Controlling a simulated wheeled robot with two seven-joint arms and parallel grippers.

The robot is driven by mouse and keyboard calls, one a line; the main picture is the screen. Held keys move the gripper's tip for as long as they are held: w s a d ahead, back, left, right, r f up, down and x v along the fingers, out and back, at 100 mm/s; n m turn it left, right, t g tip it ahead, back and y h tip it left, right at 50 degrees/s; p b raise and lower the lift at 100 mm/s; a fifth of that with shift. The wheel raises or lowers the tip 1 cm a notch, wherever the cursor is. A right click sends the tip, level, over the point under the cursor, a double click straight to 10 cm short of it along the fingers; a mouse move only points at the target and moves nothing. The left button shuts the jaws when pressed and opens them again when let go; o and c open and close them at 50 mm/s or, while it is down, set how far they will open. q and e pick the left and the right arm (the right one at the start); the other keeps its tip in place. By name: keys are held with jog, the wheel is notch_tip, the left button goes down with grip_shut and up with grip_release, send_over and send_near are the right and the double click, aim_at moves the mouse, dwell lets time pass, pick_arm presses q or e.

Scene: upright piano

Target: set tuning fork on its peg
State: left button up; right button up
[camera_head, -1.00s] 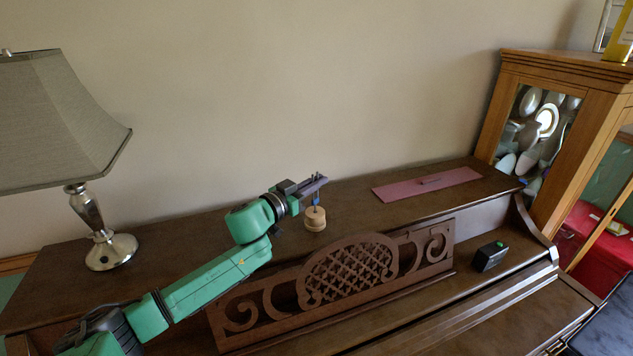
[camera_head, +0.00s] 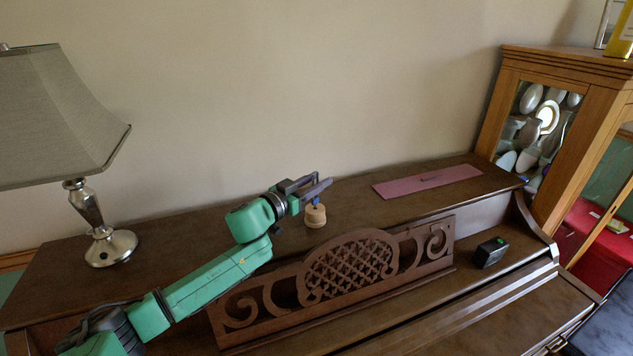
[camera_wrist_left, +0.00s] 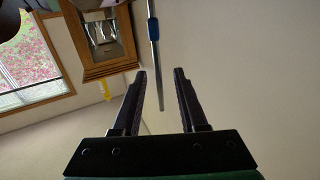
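The tuning fork has a blue grip (camera_head: 315,202) just above a round light-wood stand (camera_head: 315,217) on the piano top. It looks upright, and any peg is hidden. Its prongs are mostly covered by my left gripper (camera_head: 325,184) in the head view. In the left wrist view the fork's grey rod (camera_wrist_left: 157,75) with its blue part runs between the lines of my fingers, near the tips. My left gripper (camera_wrist_left: 160,72) is open, its two dark fingers apart and clear of the rod. My right gripper is not in view.
A mauve strip (camera_head: 428,181) lies on the piano top (camera_head: 230,225) to the right. A lamp (camera_head: 110,247) stands at left. A carved music desk (camera_head: 350,268) rises in front of the stand. A small black box (camera_head: 490,252) sits at right, near a glass-fronted cabinet (camera_head: 490,110).

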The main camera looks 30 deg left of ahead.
pick_arm(q)
jog(key=shift+s+a+f, duration=0.1)
jog(key=shift+s+f, duration=0.05)
jog(key=shift+s, duration=0.1)
jog(key=b+v, duration=0.1)
jog(key=v, duration=1.3)
